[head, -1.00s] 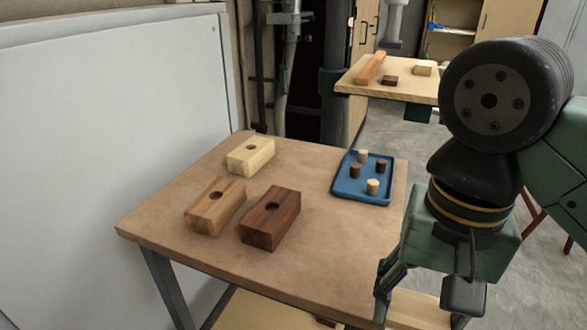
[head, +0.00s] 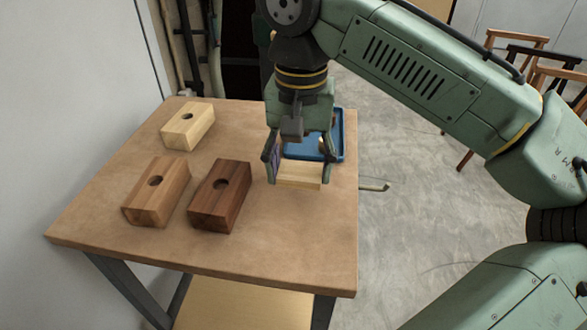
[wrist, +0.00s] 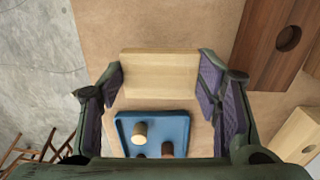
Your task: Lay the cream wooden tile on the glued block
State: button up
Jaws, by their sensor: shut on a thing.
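My gripper (head: 298,170) is shut on the cream wooden tile (head: 299,176), a flat pale piece, near the table's right side. In the wrist view the tile (wrist: 160,75) spans between my two purple-padded fingers. I cannot tell whether it touches the table. Three blocks with a round hole in the top stand left of my gripper: a cream block (head: 188,135) at the back, a mid-brown block (head: 146,208) at the front left, and a dark brown block (head: 210,212) nearest the tile. I see no clear glue on any block, so the glued one cannot be told.
A blue tray (head: 339,128) lies behind my gripper, partly hidden; the wrist view shows round cream and dark pegs (wrist: 139,131) in it. The brown table's (head: 270,255) front is clear. A grey wall panel borders its left side.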

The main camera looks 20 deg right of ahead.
aim_at(295, 165)
jog(key=shift+w+f, duration=0.1)
jog(key=shift+w, duration=0.75)
jog(key=shift+f, duration=1.75)
jog(key=shift+f, duration=0.15)
jog(key=o, duration=1.2)
jog(key=shift+c, duration=0.2)
